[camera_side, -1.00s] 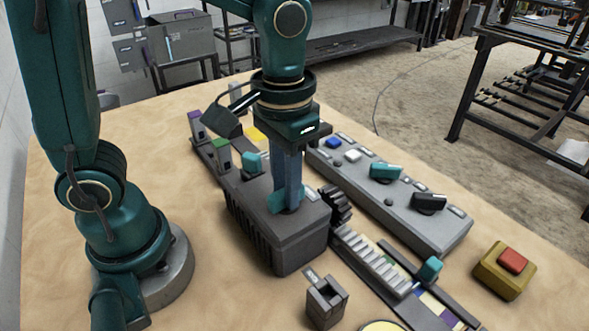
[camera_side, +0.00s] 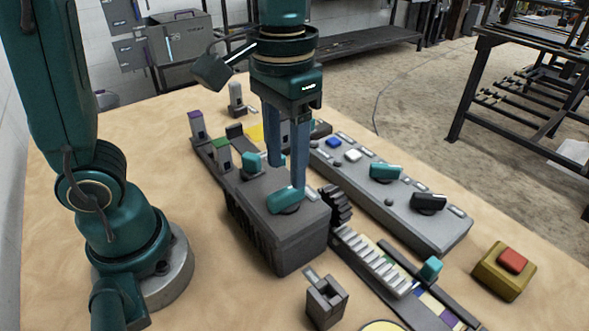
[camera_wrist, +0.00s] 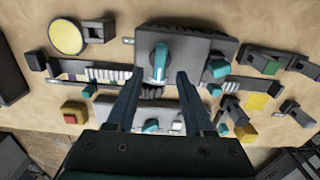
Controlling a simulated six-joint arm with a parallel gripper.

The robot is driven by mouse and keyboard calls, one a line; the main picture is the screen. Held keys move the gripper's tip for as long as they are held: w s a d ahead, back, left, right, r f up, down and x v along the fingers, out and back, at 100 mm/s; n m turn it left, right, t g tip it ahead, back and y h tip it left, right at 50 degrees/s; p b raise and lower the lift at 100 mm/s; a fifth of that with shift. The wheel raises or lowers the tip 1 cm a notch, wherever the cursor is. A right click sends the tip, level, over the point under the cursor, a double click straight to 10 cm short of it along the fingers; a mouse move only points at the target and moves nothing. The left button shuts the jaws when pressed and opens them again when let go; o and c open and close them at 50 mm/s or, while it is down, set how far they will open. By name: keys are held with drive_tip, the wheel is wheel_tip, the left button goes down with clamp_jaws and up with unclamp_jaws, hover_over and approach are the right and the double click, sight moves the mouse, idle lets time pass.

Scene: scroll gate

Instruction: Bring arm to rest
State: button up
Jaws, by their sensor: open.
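My gripper (camera_side: 287,180) is open and empty, with its two blue fingers pointing down above the dark grey box (camera_side: 290,250). A teal knob (camera_side: 285,199) sits on top of this box, just below the fingertips. In the wrist view the open fingers (camera_wrist: 158,85) lie to either side of the picture's middle. The teal knob (camera_wrist: 160,60) shows between and beyond them, apart from both.
A grey panel (camera_side: 440,232) with teal and black knobs stands at the right. A toothed rack (camera_side: 375,262) runs in front of it. A red button on a yellow base (camera_side: 505,268) is far right. A small dark block (camera_side: 325,302) stands in front. Table is clear at lower right.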

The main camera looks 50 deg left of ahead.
drive_tip(key=shift+r, duration=0.25)
drive_tip(key=shift+a+r, duration=0.1)
drive_tip(key=s+a+f+t, duration=0.1)
drive_tip(key=s+a+t, duration=0.3)
drive_tip(key=s+t, duration=0.1)
drive_tip(key=shift+a+f+t, duration=0.15)
drive_tip(key=shift+a+t, duration=0.15)
drive_tip(key=shift+a, duration=0.1)
